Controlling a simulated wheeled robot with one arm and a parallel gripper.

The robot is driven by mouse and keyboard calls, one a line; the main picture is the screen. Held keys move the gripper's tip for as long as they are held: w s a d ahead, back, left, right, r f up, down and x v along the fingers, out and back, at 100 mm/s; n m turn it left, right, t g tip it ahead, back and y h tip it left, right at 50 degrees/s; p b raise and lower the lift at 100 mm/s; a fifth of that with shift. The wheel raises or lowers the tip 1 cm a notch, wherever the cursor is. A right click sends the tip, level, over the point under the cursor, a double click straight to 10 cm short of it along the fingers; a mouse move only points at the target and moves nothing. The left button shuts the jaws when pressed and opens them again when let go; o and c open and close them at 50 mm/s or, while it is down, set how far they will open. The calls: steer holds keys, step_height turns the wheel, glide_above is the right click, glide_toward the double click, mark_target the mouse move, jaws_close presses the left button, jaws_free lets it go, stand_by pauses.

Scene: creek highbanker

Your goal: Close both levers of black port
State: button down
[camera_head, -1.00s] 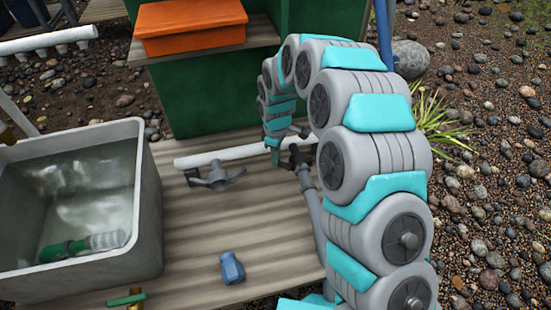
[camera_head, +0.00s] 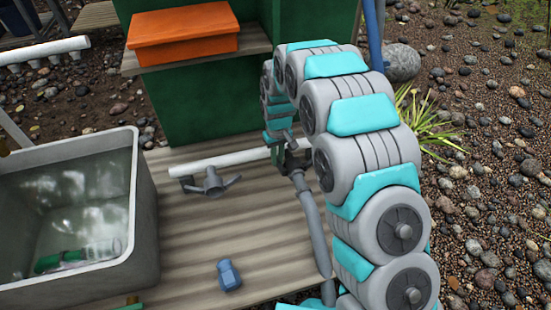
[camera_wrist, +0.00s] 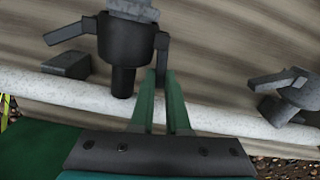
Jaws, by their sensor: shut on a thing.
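The black port (camera_head: 293,160) stands at the white pipe, partly hidden behind my arm, with a grey hose (camera_head: 310,215) leading from it. In the wrist view the black port (camera_wrist: 122,50) is large and close. Its left lever (camera_wrist: 70,32) sticks out to the side. Its right lever (camera_wrist: 163,57) hangs down along the body, apart from it at the lower end. My gripper (camera_wrist: 162,76) has its green fingers close together at the lower end of this right lever, shut on it. In the head view the gripper is mostly hidden by my arm.
A blue fitting (camera_head: 229,275) lies on the corrugated deck (camera_head: 180,240). A water tub (camera_head: 147,220) stands at left. An orange box (camera_head: 183,35) sits on a shelf behind.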

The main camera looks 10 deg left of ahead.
steer(key=shift+d+m, duration=0.1)
steer(key=shift+m, duration=0.2)
stand_by(0.4)
steer(key=c, duration=0.9)
jaws_free()
